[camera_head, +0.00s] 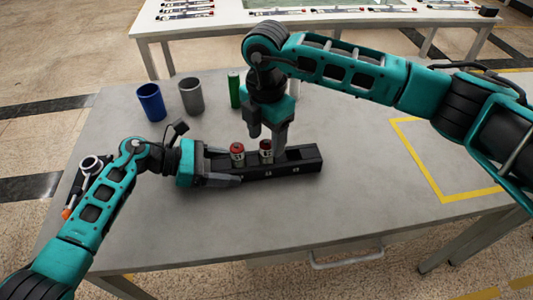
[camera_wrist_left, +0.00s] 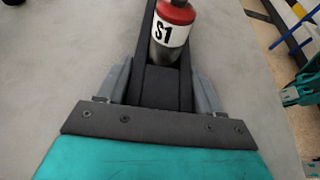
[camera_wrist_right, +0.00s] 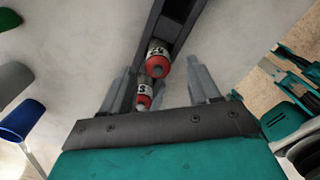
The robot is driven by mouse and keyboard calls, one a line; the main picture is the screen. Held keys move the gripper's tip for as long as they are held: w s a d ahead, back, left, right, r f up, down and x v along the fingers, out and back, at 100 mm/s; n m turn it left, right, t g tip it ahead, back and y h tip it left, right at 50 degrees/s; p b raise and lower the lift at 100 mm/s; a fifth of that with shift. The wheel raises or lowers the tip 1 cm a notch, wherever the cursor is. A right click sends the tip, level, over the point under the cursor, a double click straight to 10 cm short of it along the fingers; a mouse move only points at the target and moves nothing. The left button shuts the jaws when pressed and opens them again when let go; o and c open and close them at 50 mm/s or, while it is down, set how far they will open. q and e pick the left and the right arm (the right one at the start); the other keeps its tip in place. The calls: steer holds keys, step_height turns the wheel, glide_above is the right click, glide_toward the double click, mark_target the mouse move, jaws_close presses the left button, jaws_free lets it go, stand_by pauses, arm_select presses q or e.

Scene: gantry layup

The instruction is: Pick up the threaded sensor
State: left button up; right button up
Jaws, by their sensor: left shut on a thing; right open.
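Two silver cylinders with red caps, the sensors, stand upright in a long black holder (camera_head: 285,169). The left one (camera_head: 237,154) is labelled S1 (camera_wrist_left: 172,32) in the left wrist view; the other (camera_head: 266,152) stands to its right. My left gripper (camera_head: 218,176) is shut on the holder's left end, with its fingers along both sides (camera_wrist_left: 160,88). My right gripper (camera_head: 270,138) is open and points down over the holder by the right-hand sensor. In the right wrist view both sensors (camera_wrist_right: 158,60) (camera_wrist_right: 144,95) appear beyond the open fingers (camera_wrist_right: 160,88). Their threads cannot be made out.
A blue cup (camera_head: 151,102), a grey cup (camera_head: 191,96) and a green cylinder (camera_head: 234,89) stand behind the holder. A dark tool with a ring-shaped end (camera_head: 90,165) lies at the left edge. A yellow outline (camera_head: 440,165) marks clear table at the right.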

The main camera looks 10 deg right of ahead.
mark_target(266, 141)
step_height(266, 141, down, 4)
steer(key=shift+w+r, duration=0.1)
steer(key=shift+r, duration=0.05)
jaws_close()
stand_by(0.6)
